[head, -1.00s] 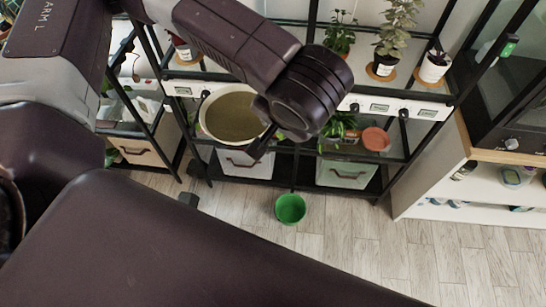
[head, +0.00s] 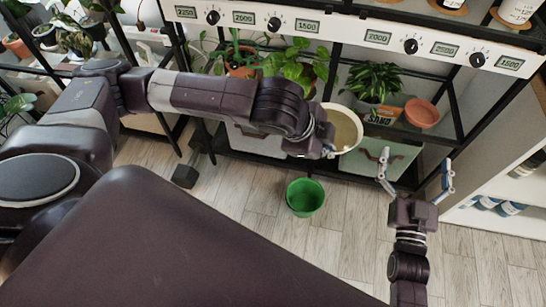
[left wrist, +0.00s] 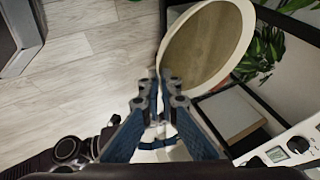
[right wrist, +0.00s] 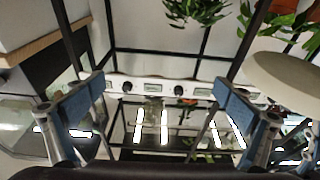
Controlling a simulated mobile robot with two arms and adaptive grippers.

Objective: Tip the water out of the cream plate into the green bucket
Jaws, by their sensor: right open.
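The cream plate (head: 347,128) is in front of the shelf rack in the head view, with an olive-brown inner surface; I cannot make out the water level. My left gripper (head: 328,151) is at its near left edge. In the left wrist view the fingers (left wrist: 161,82) are close together at the rim of the plate (left wrist: 208,45), shut on it. The green bucket (head: 305,198) stands on the floor, nearer and left of the plate. My right gripper (head: 416,168) is open and empty, to the right of the plate. The plate's pale side (right wrist: 285,80) shows in the right wrist view.
A white cabinet (head: 500,205) stands right. The wooden floor (head: 260,215) around the bucket is clear.

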